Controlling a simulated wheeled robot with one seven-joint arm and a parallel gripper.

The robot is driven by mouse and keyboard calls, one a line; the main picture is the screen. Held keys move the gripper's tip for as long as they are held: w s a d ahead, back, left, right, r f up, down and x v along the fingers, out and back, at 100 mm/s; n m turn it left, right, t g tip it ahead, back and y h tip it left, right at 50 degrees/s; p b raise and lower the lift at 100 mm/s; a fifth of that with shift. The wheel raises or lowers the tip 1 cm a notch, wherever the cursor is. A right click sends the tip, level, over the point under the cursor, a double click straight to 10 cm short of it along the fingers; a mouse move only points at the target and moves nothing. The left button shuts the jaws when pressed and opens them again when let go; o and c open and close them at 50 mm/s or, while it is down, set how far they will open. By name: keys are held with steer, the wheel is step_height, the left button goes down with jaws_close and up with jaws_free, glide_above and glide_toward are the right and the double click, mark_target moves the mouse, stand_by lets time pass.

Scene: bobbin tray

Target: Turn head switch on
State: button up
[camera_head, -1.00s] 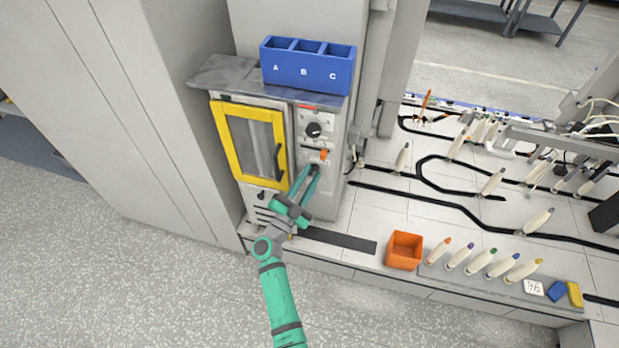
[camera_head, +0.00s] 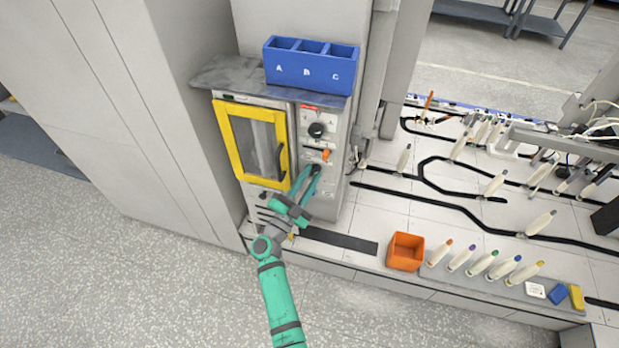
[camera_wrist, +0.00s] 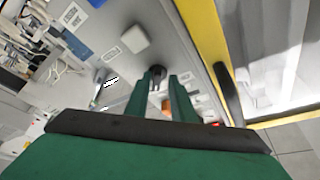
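The control panel (camera_head: 309,180) is a grey upright face beside the yellow-framed door. It carries a large black round knob (camera_head: 316,130) and, lower, an orange handle (camera_head: 326,155). I cannot read which control is the head switch. My gripper (camera_head: 314,171) points at the panel just below the orange handle, with its two teal fingers spread. In the wrist view, my gripper (camera_wrist: 160,78) has a small dark knob (camera_wrist: 157,72) between its fingertips, with a narrow gap beside it. Contact cannot be made out. An orange part (camera_wrist: 166,104) shows between the fingers.
The yellow-framed door (camera_head: 238,148) with a dark handle stands left of the panel. A blue A/B/C bin (camera_head: 312,75) sits above on a grey shelf. An orange box (camera_head: 406,249) and several bobbins lie on the bench to the right.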

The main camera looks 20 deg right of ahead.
steer(key=shift+s+d+f, duration=0.1)
steer(key=shift+s+d, duration=0.05)
steer(key=shift+d, duration=0.35)
steer(key=v, duration=1.1)
steer(key=shift+a, duration=0.35)
